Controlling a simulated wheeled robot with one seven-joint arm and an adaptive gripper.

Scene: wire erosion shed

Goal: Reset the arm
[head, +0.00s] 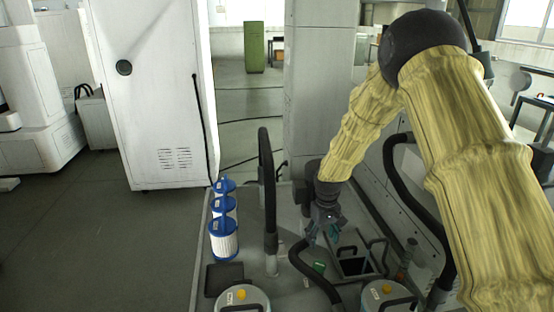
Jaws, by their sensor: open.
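My arm, in a yellow sleeve, comes in from the right of the head view and bends down toward the grey work surface. My gripper (324,226) is at its lower end, small and dark with teal parts, pointing down above the surface. It is open, and I see nothing held in it. It hangs just left of a dark square opening with a handle (355,266) and behind a curved black hose (312,268). Its fingertips are too small to make out clearly.
Several blue-capped white filter cartridges (224,240) stand in a row at the left edge. An upright black hose (267,190) rises beside them. Two round lidded canisters (243,298) are at the front. A grey pillar (318,90) and white cabinet (155,90) stand behind. Floor at left is clear.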

